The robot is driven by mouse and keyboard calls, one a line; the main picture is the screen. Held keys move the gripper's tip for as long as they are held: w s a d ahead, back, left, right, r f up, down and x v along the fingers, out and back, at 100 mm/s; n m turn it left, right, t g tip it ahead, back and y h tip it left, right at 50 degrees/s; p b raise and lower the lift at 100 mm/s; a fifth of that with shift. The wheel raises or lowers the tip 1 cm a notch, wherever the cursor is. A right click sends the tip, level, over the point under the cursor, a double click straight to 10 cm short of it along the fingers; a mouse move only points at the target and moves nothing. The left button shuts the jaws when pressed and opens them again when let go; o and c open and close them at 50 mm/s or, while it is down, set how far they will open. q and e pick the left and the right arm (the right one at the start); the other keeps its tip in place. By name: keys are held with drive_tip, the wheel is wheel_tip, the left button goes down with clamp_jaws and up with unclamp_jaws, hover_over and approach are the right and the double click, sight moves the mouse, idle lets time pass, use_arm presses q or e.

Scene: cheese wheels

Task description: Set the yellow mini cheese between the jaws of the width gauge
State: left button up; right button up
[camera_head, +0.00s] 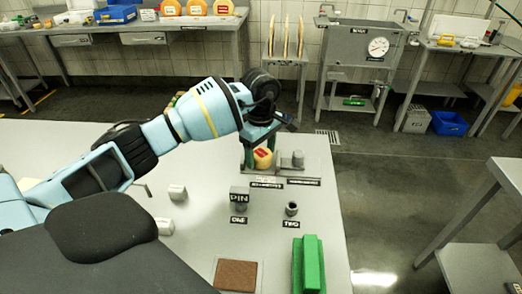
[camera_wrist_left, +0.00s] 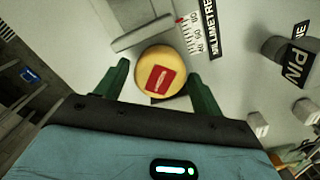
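The yellow mini cheese (camera_head: 263,159), a round piece with a red label, is at the far part of the table, under my left gripper (camera_head: 262,150). In the left wrist view the cheese (camera_wrist_left: 147,61) lies between the two green fingers of my left gripper (camera_wrist_left: 160,72), which are apart with a gap on each side. The width gauge shows a grey block (camera_head: 298,159) right of the cheese; in the wrist view a grey jaw (camera_wrist_left: 142,33) is just beyond it, and a millimetre scale (camera_wrist_left: 193,36) is beside it. My right gripper is not in view.
A grey pin block (camera_head: 239,196) and a dark cup (camera_head: 292,208) stand nearer, with labels ONE and TWO. A green block (camera_head: 308,265), a brown mat (camera_head: 236,275) and white blocks (camera_head: 177,192) are also on the table. Clear table lies between them.

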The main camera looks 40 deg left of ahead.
sight(261, 152)
use_arm(q)
drive_tip(key=shift+o, duration=0.4)
drive_tip(key=shift+r, duration=0.1)
drive_tip(key=shift+r, duration=0.2)
wheel_tip(261, 152, up, 12)
